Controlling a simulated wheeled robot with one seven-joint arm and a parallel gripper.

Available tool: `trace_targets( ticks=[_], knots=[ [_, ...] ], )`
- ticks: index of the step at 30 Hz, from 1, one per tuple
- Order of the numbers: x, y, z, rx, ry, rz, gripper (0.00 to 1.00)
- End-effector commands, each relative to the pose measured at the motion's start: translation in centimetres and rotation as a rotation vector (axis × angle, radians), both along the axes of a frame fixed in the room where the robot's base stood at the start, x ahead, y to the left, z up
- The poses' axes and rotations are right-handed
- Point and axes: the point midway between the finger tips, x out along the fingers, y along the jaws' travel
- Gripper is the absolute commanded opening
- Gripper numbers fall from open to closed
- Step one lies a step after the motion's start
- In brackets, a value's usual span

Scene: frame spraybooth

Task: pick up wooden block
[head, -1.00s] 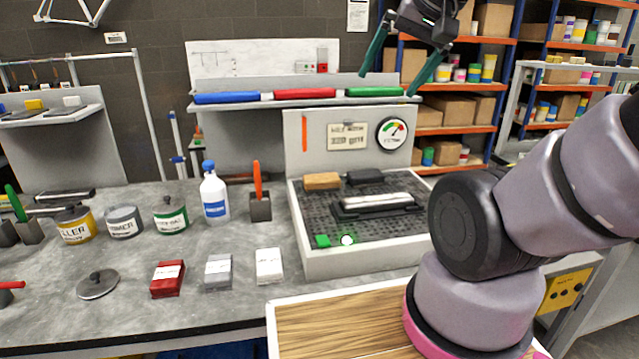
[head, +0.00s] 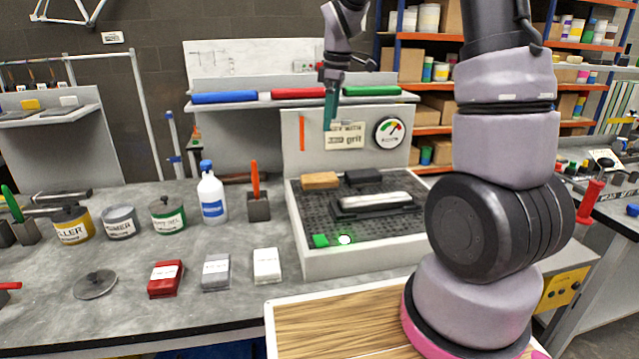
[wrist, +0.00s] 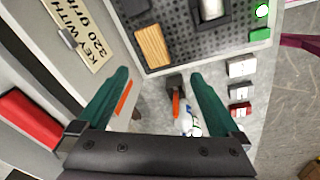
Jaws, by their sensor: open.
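The wooden block (head: 320,180) is a small tan block lying flat at the back left of the perforated grey tray. It also shows in the wrist view (wrist: 153,46), above and between the fingers. My gripper (head: 331,108) has green fingers and hangs above the back of the tray, in front of the sign panel, higher than the block and apart from it. In the wrist view my gripper (wrist: 158,88) is open with nothing between its fingertips.
A dark block (head: 363,177) lies right of the wooden block. A black-and-silver sander (head: 375,205) sits mid-tray. The upright panel with a gauge (head: 391,132) stands behind. A white spray bottle (head: 212,194) and an orange-handled tool (head: 257,195) stand left of the tray.

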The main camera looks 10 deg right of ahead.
Motion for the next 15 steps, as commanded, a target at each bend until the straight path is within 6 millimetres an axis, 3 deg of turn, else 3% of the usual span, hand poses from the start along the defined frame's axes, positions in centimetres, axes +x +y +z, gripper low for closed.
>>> trace_targets(
  ticks=[1,6,15],
  knots=[
    [1.2,0.4,-2.0,-0.019,0.027,0.074,1.0],
    [3.8,1.4,-6.7,-0.065,0.082,0.298,1.0],
    [5.1,2.0,-10.6,-0.089,0.116,0.443,1.0]
  ],
)
